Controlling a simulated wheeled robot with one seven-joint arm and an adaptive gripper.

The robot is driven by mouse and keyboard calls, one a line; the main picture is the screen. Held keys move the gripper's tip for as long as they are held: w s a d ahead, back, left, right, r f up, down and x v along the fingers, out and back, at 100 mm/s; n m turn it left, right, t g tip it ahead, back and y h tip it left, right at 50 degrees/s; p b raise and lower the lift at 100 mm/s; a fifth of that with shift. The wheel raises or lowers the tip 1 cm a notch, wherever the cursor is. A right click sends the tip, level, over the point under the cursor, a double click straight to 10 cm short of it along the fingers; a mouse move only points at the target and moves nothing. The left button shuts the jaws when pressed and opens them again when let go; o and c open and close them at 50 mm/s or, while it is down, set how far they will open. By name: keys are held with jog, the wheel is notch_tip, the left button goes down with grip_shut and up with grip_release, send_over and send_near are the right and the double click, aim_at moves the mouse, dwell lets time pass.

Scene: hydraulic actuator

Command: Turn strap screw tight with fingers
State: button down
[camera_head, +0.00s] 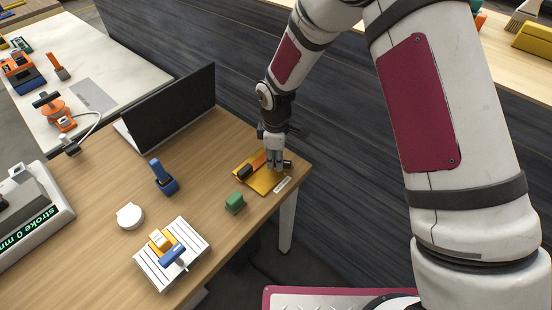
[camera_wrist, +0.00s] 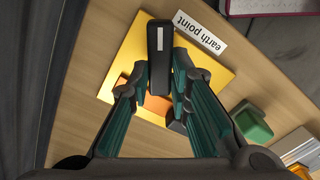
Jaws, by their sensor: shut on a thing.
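A yellow plate (camera_head: 264,184) lies near the right corner of the wooden table, with an orange and black part (camera_head: 257,164) on it. In the wrist view, the yellow plate (camera_wrist: 118,60) lies beneath my fingers. A black bar-shaped head (camera_wrist: 159,40) with a pale stripe, seemingly the strap screw, stands between the fingertips. My gripper (camera_head: 277,163) points down over the plate and is shut on this black head; the fingers also show in the wrist view (camera_wrist: 161,78). The screw's lower end and any strap around it are hidden.
An "earth point" label (camera_wrist: 200,33) lies beside the plate. A green block (camera_head: 235,203) stands close by. A white slatted block (camera_head: 155,275), a blue-handled tool (camera_head: 163,178), a round white item (camera_head: 130,216) and a laptop (camera_head: 172,110) stand farther left. The table's right edge is near.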

jog(key=shift+w+m+b, duration=0.2)
jog(key=shift+m+b, duration=0.1)
jog(key=shift+m, duration=1.6)
jog(key=c, duration=1.5)
grip_release()
jog(key=shift+r, duration=0.1)
notch_tip(320, 180, up, 12)
jog(key=shift+f, duration=0.1)
